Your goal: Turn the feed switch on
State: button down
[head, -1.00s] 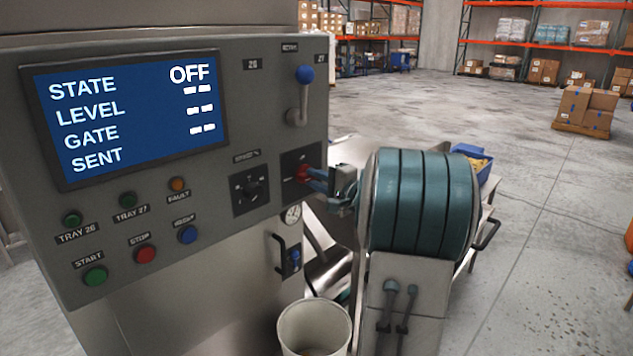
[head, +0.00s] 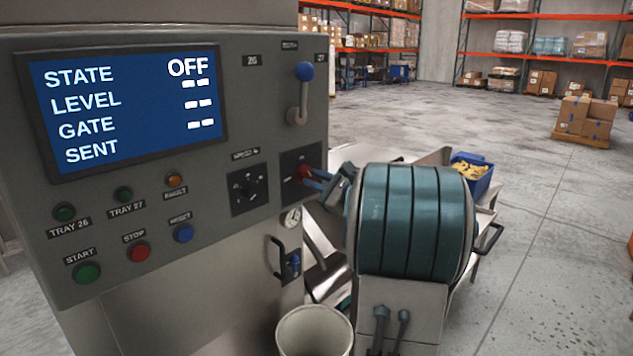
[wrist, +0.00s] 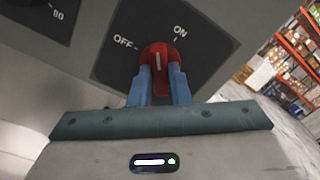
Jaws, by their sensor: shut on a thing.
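The feed switch is a red knob (wrist: 157,56) on a black plate marked OFF at left and ON at upper right in the wrist view. Its white mark points roughly upward, between the two labels. My gripper (wrist: 160,69) is shut on it, with one blue finger at each side. In the head view the red knob (head: 304,173) shows partly at the panel's right edge, with my gripper (head: 313,178) on it and tilted. The display (head: 125,108) reads STATE OFF.
The panel also has a black speed dial (head: 247,190), a blue-knobbed lever (head: 303,95) above the switch and several coloured buttons at lower left. A white bucket (head: 315,333) stands below. A blue crate (head: 473,179) with yellow contents is behind my arm.

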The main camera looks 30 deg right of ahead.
jog(key=m+p, duration=0.1)
jog(key=m, duration=0.3)
jog(key=shift+f+m+p, duration=0.1)
jog(key=shift+m+p, duration=0.45)
jog(key=shift+m, duration=1.05)
jog(key=c, duration=1.4)
grip_release()
jog(key=shift+o, duration=0.2)
jog(key=b+v, duration=0.3)
jog(key=v, duration=1.1)
